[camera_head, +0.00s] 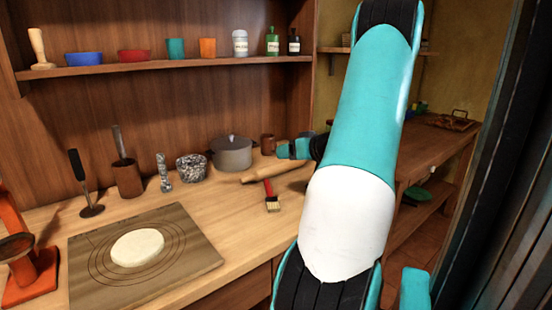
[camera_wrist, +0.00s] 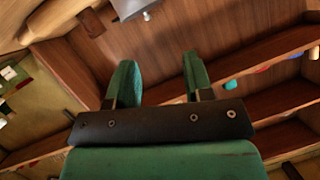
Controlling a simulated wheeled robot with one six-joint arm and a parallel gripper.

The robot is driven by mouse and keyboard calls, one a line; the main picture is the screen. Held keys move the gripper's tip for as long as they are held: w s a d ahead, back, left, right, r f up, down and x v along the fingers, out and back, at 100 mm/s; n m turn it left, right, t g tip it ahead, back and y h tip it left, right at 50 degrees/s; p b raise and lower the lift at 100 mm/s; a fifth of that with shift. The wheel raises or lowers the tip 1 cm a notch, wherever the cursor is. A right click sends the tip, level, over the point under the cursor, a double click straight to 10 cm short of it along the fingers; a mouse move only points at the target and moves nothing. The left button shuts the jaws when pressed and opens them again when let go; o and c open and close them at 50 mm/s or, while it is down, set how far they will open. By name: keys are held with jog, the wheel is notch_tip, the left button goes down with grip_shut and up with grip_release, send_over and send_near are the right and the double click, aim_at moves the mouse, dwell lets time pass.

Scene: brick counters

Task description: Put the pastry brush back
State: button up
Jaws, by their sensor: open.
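My gripper (camera_head: 288,149) is behind and above the brush in the picture, near the grey pot. In the wrist view my gripper (camera_wrist: 158,66) has its two green fingers apart with nothing between them. The brush does not show in the wrist view.
A grey lidded pot (camera_head: 231,153), a speckled mortar (camera_head: 191,168) and a brown crock (camera_head: 127,178) stand along the back. A board (camera_head: 190,262) with flat dough (camera_head: 137,247) lies at front left. The wall shelf (camera_head: 190,64) holds bowls, cups and bottles.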

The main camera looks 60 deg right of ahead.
jog(key=w+a+r+n+g+y, duration=0.1)
jog(key=w+a+n+g+y, duration=0.35)
jog(key=a, duration=1.05)
jog(key=w+a+r+n+g+y, duration=0.1)
jog(key=w+a+n+y, duration=0.35)
jog(key=a, duration=1.05)
jog(key=s+a+n+g, duration=0.2)
jog(key=a+g, duration=0.3)
jog(key=a, duration=1)
jog(key=s+a+n+g+h, duration=0.1)
jog(key=s+a+n+g, duration=0.1)
jog(key=s+a, duration=0.6)
jog(key=s+g, duration=0.1)
jog(key=s, duration=0.3)
jog(key=shift+a+n, duration=0.2)
jog(key=shift+n, duration=0.1)
jog(key=shift+w, duration=0.1)
jog(key=shift+c, duration=0.4)
jog(key=shift+d, duration=0.1)
